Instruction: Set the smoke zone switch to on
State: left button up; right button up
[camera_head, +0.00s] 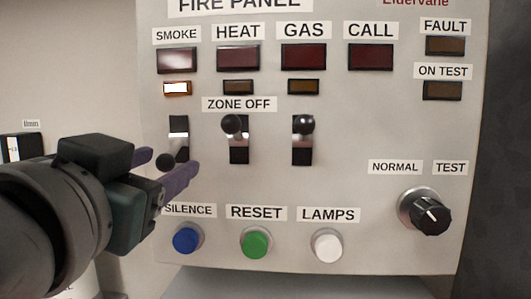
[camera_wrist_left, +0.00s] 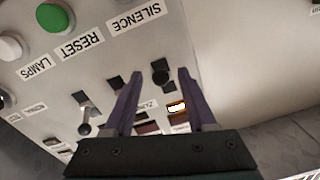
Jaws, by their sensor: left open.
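The smoke zone switch (camera_head: 179,127) is the leftmost of three toggles on the fire panel, below the SMOKE label. Its black ball knob points down, while the heat switch (camera_head: 238,138) and gas switch (camera_head: 303,140) have their knobs up, towards the ZONE OFF label. My left gripper (camera_head: 169,163) is open, with its purple fingers either side of the smoke knob. In the left wrist view the knob (camera_wrist_left: 160,76) shows between the open fingertips (camera_wrist_left: 160,70); I cannot tell whether they touch it. My right gripper is not in view.
The small lamp (camera_head: 177,88) under SMOKE is lit; the other lamps look dark. Blue SILENCE (camera_head: 187,240), green RESET (camera_head: 256,243) and white LAMPS (camera_head: 327,244) buttons sit below the switches. A black rotary knob (camera_head: 430,214) is at the lower right.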

pick_arm(q)
jog(key=shift+w, duration=0.8)
grip_shut()
